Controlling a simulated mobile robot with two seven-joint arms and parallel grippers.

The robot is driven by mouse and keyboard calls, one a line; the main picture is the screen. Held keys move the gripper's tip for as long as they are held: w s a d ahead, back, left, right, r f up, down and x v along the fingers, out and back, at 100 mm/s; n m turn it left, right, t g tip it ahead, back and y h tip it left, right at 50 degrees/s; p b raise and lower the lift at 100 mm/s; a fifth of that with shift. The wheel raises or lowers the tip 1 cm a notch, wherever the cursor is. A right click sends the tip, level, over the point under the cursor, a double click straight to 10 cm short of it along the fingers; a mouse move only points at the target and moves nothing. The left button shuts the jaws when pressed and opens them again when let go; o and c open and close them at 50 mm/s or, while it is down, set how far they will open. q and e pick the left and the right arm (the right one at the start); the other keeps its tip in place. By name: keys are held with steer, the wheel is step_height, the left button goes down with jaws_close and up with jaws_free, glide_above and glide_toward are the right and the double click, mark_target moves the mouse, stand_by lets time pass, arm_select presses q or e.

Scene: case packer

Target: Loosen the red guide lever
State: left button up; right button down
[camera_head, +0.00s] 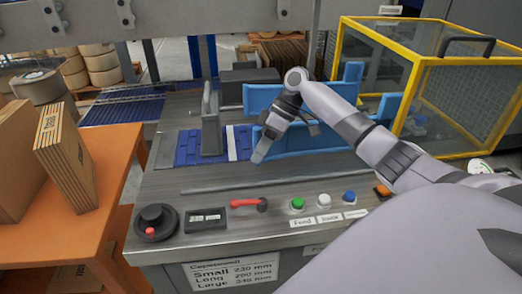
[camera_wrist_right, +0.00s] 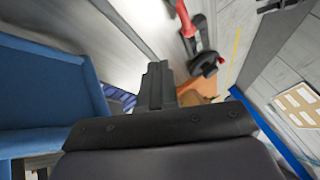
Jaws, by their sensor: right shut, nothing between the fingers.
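The red guide lever (camera_head: 246,203) lies roughly level on the front of the metal worktop, its dark pivot at its right end. In the right wrist view a red lever-shaped part (camera_wrist_right: 186,18) shows at the top edge, partly cut off. My right gripper (camera_head: 259,157) is shut and empty. It points down over the worktop, behind the lever and apart from it, in front of the blue guides. Its dark fingers (camera_wrist_right: 157,88) also show closed together in the right wrist view. My left gripper is not in view.
Blue guides (camera_head: 318,141) stand close behind my right gripper. A grey upright (camera_head: 211,125) stands left of it. A black knob (camera_head: 155,221), a small display (camera_head: 206,220) and green, white and blue buttons line the front. A yellow-framed guard (camera_head: 413,87) stands at right.

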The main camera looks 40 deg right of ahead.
mark_target(249, 204)
steer(key=x, duration=0.6)
steer(key=shift+a+f, duration=0.1)
steer(key=shift+s+a+f+p, duration=0.15)
steer(key=shift+s+a, duration=0.2)
steer(key=shift+a, duration=0.2)
steer(key=shift+s+a+f+p, duration=0.15)
steer(key=shift+s+a, duration=0.2)
steer(key=shift+a, duration=0.25)
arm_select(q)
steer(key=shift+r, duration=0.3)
arm_select(e)
steer(key=shift+s+a, duration=0.3)
steer(key=shift+a, duration=0.25)
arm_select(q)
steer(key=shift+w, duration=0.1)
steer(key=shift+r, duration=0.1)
